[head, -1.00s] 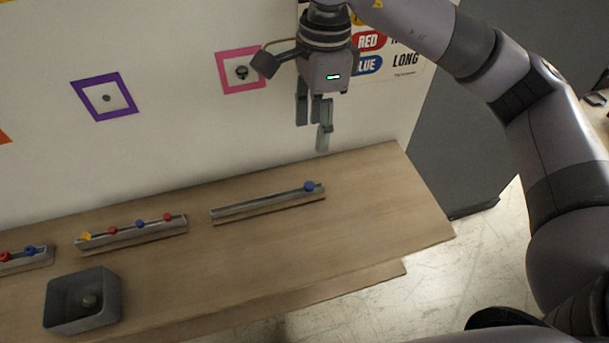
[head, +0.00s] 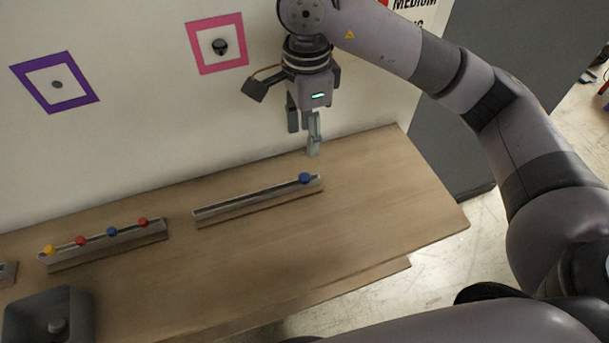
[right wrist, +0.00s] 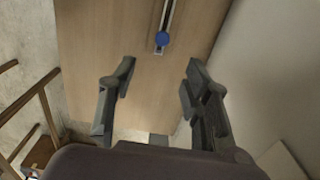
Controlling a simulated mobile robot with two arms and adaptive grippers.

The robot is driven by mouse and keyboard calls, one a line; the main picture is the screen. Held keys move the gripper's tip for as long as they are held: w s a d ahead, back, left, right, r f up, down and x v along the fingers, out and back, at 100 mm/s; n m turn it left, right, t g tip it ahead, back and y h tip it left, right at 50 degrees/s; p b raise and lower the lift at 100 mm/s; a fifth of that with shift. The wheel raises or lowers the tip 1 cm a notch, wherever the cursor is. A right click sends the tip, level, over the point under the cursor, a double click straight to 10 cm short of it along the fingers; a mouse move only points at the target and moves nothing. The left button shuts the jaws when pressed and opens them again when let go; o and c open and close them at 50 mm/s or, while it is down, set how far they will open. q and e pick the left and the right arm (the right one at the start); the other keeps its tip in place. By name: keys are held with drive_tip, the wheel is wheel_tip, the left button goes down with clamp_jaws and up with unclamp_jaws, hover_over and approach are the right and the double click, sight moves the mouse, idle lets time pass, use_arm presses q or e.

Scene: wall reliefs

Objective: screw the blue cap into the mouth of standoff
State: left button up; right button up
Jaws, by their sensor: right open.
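A blue cap (head: 305,178) sits at the right end of a long, otherwise empty grey rail on the table. It also shows in the right wrist view (right wrist: 162,39), beyond the fingertips. My right gripper (head: 312,150) is open and empty, pointing down above the table just behind the blue cap. In the right wrist view its two fingers (right wrist: 158,78) are spread apart. On the wall, a dark round fitting, perhaps a standoff (head: 220,46), sits inside a pink frame; a smaller grey one (head: 57,84) sits inside a purple frame. My left gripper is out of view.
A second rail (head: 105,246) holds yellow, red and blue caps. A grey bin (head: 80,318) with a small grey piece inside stands at the front left. The table's right part (head: 400,200) is clear. The wall rises close behind the table.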

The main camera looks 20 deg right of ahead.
drive_tip(key=p, duration=0.2)
hover_over(304, 176)
wheel_tip(304, 176, down, 7)
drive_tip(key=shift+s+d, duration=0.1)
drive_tip(key=shift+s, duration=0.05)
drive_tip(key=shift+f+p, duration=0.3)
drive_tip(key=shift+f, duration=0.25)
wheel_tip(304, 176, down, 4)
drive_tip(key=shift+r+p, duration=0.15)
drive_tip(key=shift+p, duration=0.65)
drive_tip(key=shift+f, duration=0.3)
drive_tip(key=shift+c, duration=0.2)
drive_tip(key=c, duration=0.9)
